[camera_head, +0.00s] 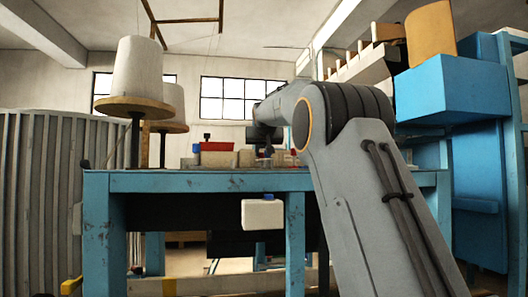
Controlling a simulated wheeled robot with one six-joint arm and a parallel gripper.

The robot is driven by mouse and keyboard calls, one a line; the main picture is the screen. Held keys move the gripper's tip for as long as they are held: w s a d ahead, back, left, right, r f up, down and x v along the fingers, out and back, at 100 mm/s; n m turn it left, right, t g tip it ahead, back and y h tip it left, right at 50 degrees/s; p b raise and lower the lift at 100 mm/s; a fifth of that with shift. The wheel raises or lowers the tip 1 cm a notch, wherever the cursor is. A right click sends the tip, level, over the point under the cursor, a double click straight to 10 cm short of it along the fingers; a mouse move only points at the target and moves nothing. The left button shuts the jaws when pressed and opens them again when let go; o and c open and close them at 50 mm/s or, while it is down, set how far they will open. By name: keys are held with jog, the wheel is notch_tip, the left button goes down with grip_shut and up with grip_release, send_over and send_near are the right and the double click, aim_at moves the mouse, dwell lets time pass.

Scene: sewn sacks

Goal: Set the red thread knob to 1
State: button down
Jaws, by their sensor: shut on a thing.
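My arm reaches over the blue workbench (215,182) toward its back. My gripper (266,152) points down there, small and dark, partly hidden behind my own arm. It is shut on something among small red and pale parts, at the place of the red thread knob. The knob's pointer and number marks are too small to read, so its setting cannot be told.
A red bin (217,146) and pale boxes stand on the bench left of my gripper. Large white thread cones (137,72) stand on posts at the left. A white box (262,214) hangs below the front edge. A blue machine (450,90) stands at the right.

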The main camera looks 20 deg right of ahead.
jog(key=shift+w+a+f+m+g+h, duration=0.1)
jog(key=shift+a+m+g+h, duration=0.1)
jog(key=shift+m+h, duration=0.35)
jog(key=shift+w+a+m+g+h, duration=0.1)
jog(key=shift+a+m+g+h, duration=0.1)
jog(key=shift+m+h, duration=0.3)
jog(key=shift+w+a+m+g+h, duration=0.1)
jog(key=shift+m+g+h, duration=0.6)
jog(key=shift+m+h, duration=0.25)
jog(key=m+g+h+p, duration=0.2)
jog(key=p, duration=0.2)
jog(key=shift+w+a+m, duration=0.1)
jog(key=shift+m, duration=0.2)
jog(key=shift+g+h+p, duration=0.3)
jog(key=shift+p, duration=0.25)
jog(key=shift+w+m+g+h+p, duration=0.1)
jog(key=shift+m+g+h+p, duration=0.25)
jog(key=shift+m+p, duration=0.4)
jog(key=shift+f, duration=0.1)
jog(key=c, duration=1.6)
grip_release()
jog(key=shift+a, duration=0.15)
